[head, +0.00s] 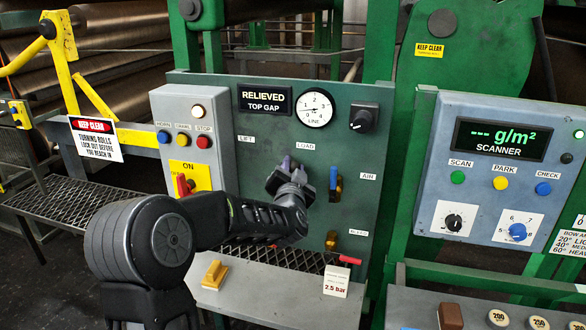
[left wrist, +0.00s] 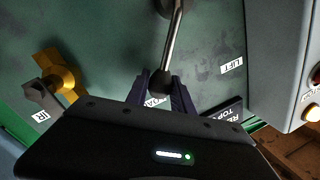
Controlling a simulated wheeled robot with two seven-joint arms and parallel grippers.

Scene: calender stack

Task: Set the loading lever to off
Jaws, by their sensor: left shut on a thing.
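The loading lever (left wrist: 174,42) shows in the left wrist view as a metal rod with a dark knob (left wrist: 164,83) at its end. The rod runs from a pivot at the top edge of that view. My left gripper (left wrist: 161,87) has its purple fingers shut on the knob. In the head view my left gripper (head: 287,165) is at the green panel (head: 225,98), below the LOAD label (head: 306,146), and hides the lever. The LIFT label (left wrist: 231,66) is right of the rod in the wrist view. I see no OFF label. My right gripper is out of view.
A display (head: 266,101) reads RELIEVED, TOP GAP. A LINE gauge (head: 315,108) and black knob (head: 363,118) sit above my gripper. A grey button box (head: 187,110) stands left, a scanner box (head: 470,190) right.

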